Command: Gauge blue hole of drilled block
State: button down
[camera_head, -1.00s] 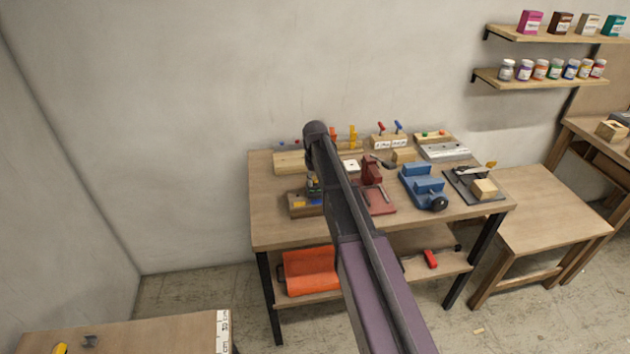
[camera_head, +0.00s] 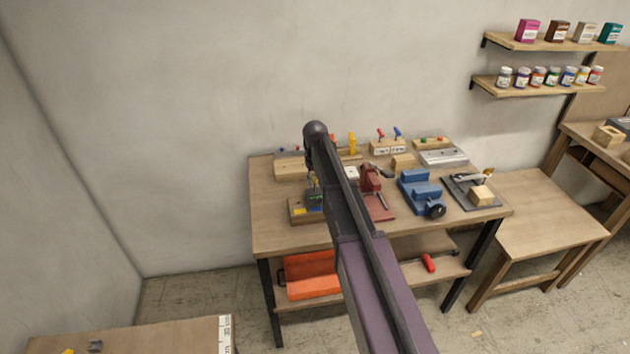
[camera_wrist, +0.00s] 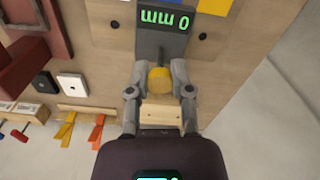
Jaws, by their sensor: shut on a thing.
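My gripper (camera_wrist: 159,80) is shut on a yellowish knob (camera_wrist: 159,78) in the wrist view. A dark grey gauge (camera_wrist: 150,44) with a green "0 mm" readout, upside down in this view, adjoins the knob. The gauge lies over a wooden block (camera_wrist: 225,55) with two dark round spots and white, blue and yellow patches at the frame's top edge. In the head view, the block (camera_head: 298,217) sits at the bench's left front, partly behind my arm. Whether the gauge touches the block or enters a hole cannot be told.
A red vise (camera_head: 371,180), a blue vise (camera_head: 420,190) and a dark plate with a wooden cube (camera_head: 482,195) stand right of my arm on the bench (camera_head: 280,240). A pale wooden block (camera_head: 291,170) and small racks line the back. A wall rises behind.

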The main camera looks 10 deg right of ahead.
jog(key=shift+c, duration=2.4)
grip_release()
jog(key=shift+f+b, duration=1.75)
jog(key=shift+b, duration=0.05)
notch_tip(320, 180, up, 14)
jog(key=p, duration=1.4)
jog(key=s+f+m+b, duration=0.1)
jog(key=s+f+b, duration=0.3)
jog(key=s, duration=1)
jog(key=s+f+m+b, duration=0.1)
jog(key=s+f+b, duration=0.3)
jog(key=s, duration=1.1)
jog(key=shift+f, duration=0.2)
jog(key=shift+d, duration=0.1)
